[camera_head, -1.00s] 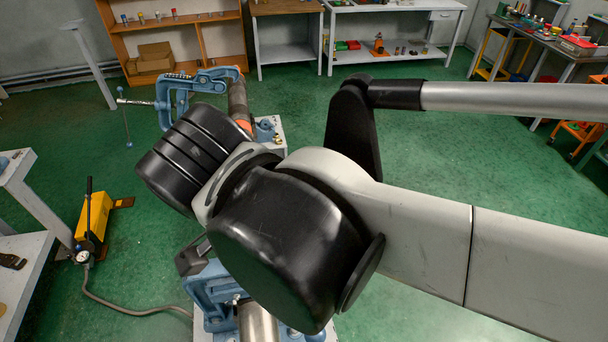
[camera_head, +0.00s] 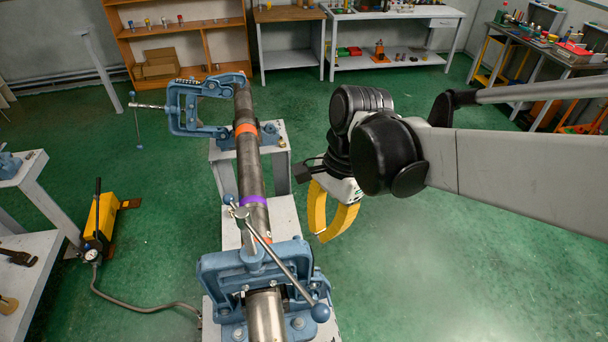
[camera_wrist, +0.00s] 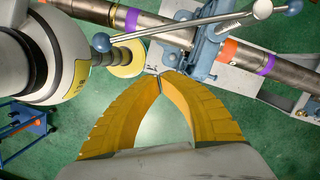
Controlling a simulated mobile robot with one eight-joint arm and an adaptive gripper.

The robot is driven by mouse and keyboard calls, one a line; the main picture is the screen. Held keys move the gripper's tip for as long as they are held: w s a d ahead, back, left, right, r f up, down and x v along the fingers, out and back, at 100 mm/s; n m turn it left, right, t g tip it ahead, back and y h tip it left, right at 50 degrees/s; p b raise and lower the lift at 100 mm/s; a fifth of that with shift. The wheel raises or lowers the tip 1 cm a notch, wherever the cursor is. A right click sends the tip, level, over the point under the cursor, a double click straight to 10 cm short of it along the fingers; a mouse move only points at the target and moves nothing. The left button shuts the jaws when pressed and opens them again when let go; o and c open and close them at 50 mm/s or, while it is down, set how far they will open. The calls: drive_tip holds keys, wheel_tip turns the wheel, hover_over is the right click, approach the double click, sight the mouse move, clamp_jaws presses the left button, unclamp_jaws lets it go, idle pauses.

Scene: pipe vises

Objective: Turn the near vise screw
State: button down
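The near vise (camera_head: 225,275) is a blue frame clamped around the grey pipe (camera_head: 250,175) at the bottom middle of the head view. Its screw (camera_head: 246,232) stands up from the frame. A long thin handle bar (camera_head: 280,262) with blue ball ends slants through the screw's top, its lower ball end to the right. My gripper (camera_head: 322,238) is right of the vise, apart from it, with yellow fingers pointing down. In the wrist view, its fingertips (camera_wrist: 159,76) meet with nothing between them. The handle bar (camera_wrist: 180,27) and vise (camera_wrist: 208,45) lie beyond them there.
A second blue vise (camera_head: 186,107) holds the far end of the pipe, its handle at left. A yellow hand pump (camera_head: 100,217) with a hose stands on the floor at left. Shelves and benches line the back. The green floor right of the pipe is open.

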drive_tip(key=s+a+f, duration=0.3)
drive_tip(key=a+f, duration=0.1)
drive_tip(key=f, duration=0.2)
drive_tip(key=shift+s+f+p, duration=0.25)
drive_tip(key=shift+f+p, duration=0.05)
drive_tip(key=shift+f, duration=0.05)
drive_tip(key=shift+a, duration=0.1)
drive_tip(key=shift+s+a+f+b, duration=0.1)
drive_tip(key=shift+s+a+b, duration=0.25)
drive_tip(key=shift+s+a, duration=0.35)
